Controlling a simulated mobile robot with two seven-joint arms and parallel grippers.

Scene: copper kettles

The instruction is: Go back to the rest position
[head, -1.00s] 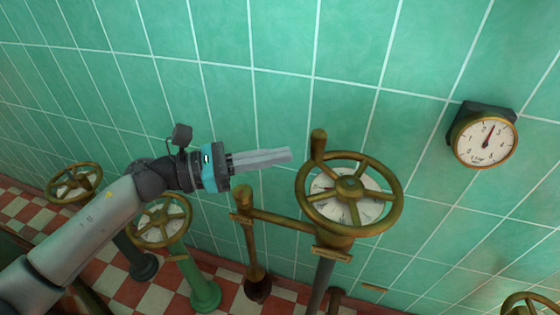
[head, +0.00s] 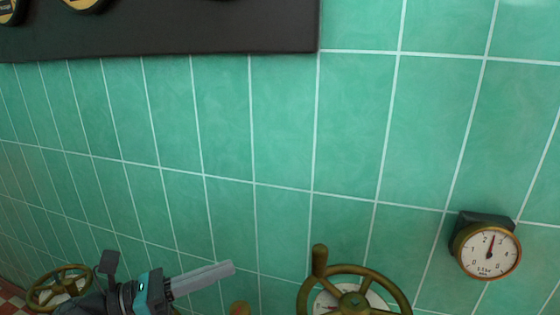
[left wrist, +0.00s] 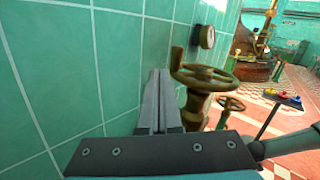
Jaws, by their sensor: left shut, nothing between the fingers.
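My left gripper (head: 228,269) is at the bottom of the head view, left of a brass handwheel valve (head: 352,300) with an upright knob. Its fingers are together and empty, pointing right. In the left wrist view the shut fingers (left wrist: 160,82) point ahead along the tiled wall. The handwheel (left wrist: 205,77) stands just to their right there, with a visible gap. The lower part of the handwheel is cut off in the head view. My right gripper is in neither view.
A round gauge (head: 487,250) sits on the green tiled wall (head: 280,130) at right. A dark panel (head: 180,35) is at the top left. Another brass handwheel (head: 60,288) is at the bottom left. The left wrist view shows a copper kettle (left wrist: 256,62) and a small stand (left wrist: 283,97) farther off.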

